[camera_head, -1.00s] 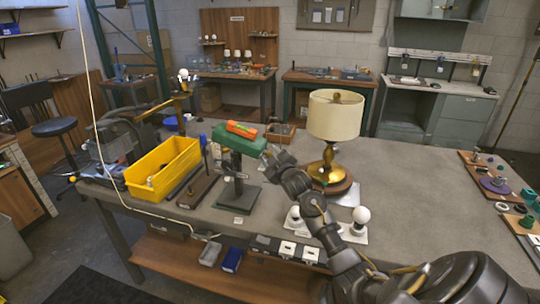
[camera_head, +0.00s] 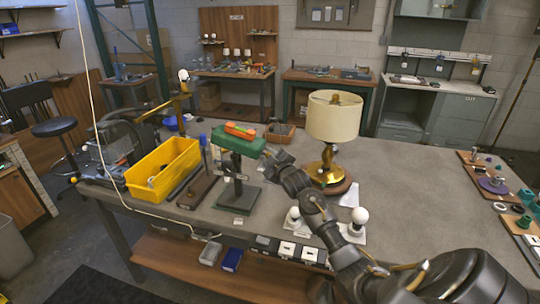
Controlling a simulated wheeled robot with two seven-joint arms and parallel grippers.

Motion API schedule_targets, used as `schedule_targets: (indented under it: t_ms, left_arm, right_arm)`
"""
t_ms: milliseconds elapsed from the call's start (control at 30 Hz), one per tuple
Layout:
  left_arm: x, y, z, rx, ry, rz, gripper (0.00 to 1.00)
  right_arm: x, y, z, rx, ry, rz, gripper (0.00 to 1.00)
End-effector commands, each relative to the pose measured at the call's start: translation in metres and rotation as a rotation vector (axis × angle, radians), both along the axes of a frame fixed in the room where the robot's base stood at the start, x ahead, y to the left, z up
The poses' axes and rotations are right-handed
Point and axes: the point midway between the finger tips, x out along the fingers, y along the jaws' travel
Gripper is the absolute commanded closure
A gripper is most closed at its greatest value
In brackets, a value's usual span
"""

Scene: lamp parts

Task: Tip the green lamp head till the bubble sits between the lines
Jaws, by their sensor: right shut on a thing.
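The green lamp head (camera_head: 238,143) sits on top of a dark post with a square base (camera_head: 238,199) near the table's front edge. An orange spirit level (camera_head: 240,130) with a green middle lies on top of the head; its bubble is too small to make out. My right gripper (camera_head: 267,153) is at the right end of the green head and shut on it; the fingertips are partly hidden by the wrist. My left gripper is not in view.
A yellow bin (camera_head: 163,168) stands to the left. A brass lamp with a cream shade (camera_head: 333,116) stands right of the green head, behind my right arm. White bulbs (camera_head: 359,215) stand near the front edge. The table's right middle is clear.

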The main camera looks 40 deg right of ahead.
Motion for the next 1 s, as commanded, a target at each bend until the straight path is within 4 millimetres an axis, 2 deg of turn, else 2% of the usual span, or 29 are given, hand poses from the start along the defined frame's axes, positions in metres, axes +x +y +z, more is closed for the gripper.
schedule_targets:
  t_ms: [33,200,500,533,667,1000]
  left_arm:
    - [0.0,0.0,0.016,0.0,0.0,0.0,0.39]
    - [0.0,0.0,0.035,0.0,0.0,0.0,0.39]
    - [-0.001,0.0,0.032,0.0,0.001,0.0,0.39]
    - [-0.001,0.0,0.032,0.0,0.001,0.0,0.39]
    - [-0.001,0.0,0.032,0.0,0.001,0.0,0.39]
    - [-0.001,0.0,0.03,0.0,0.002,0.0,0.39]
  right_arm:
    - [0.001,-0.001,0.02,-0.016,0.008,-0.001,1.0]
    - [0.006,0.003,0.038,-0.046,0.046,0.001,1.0]
    - [0.007,0.005,0.035,-0.043,0.046,0.002,1.0]
    - [0.007,0.005,0.035,-0.043,0.046,0.003,0.73]
    - [0.007,0.005,0.033,-0.043,0.05,0.003,0.56]
    - [0.003,0.005,0.031,-0.045,0.054,0.0,0.55]
